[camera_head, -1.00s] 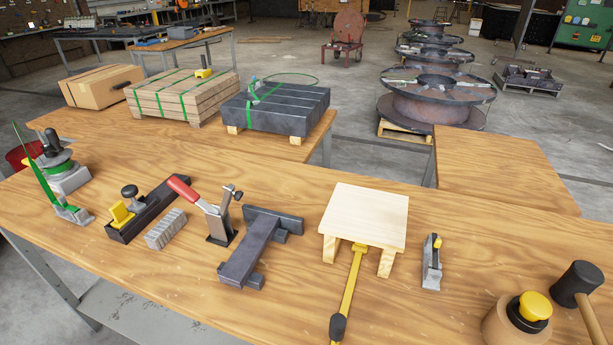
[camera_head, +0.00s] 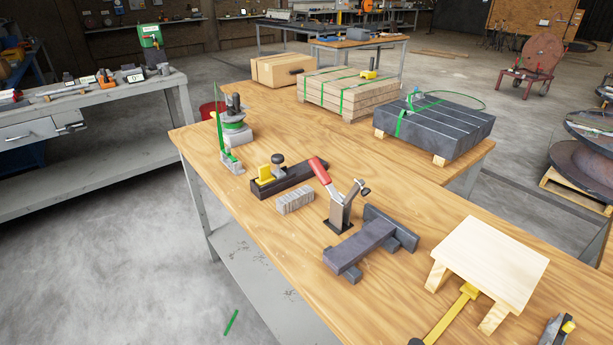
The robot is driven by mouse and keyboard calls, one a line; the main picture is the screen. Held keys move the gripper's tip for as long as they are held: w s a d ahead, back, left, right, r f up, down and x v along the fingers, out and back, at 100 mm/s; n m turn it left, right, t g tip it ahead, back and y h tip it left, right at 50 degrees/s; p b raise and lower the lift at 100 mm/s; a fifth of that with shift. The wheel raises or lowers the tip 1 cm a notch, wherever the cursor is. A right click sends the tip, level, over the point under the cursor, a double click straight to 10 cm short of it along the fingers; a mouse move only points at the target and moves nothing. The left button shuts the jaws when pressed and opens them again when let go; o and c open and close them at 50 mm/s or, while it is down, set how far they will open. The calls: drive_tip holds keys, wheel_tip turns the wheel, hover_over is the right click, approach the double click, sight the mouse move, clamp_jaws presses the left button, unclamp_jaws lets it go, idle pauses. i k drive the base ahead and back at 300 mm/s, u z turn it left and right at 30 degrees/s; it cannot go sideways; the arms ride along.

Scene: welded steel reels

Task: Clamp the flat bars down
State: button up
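The flat bars (camera_head: 353,249) are dark grey steel. They lie in a T shape on the wooden bench, raised a little on dark blocks. A toggle clamp (camera_head: 339,212) stands on the bench just behind and left of them. Its red handle (camera_head: 319,173) slants up to the left. Its arm with a dark-tipped spindle (camera_head: 361,188) points up to the right, apart from the bars. My gripper is not in view.
Left of the clamp are a stack of thin grey plates (camera_head: 295,201) and a dark block with a yellow part (camera_head: 266,176). A small wooden stand (camera_head: 493,258) is at right. Behind are strapped timber (camera_head: 349,97) and strapped dark bars (camera_head: 434,123). Open floor lies left.

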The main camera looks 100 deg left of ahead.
sight(314, 162)
drive_tip(key=k, duration=1.3)
drive_tip(key=u, duration=2.2)
drive_tip(key=k, duration=0.55)
drive_tip(key=u, duration=0.7)
drive_tip(key=i, duration=1.65)
drive_tip(key=z, duration=0.7)
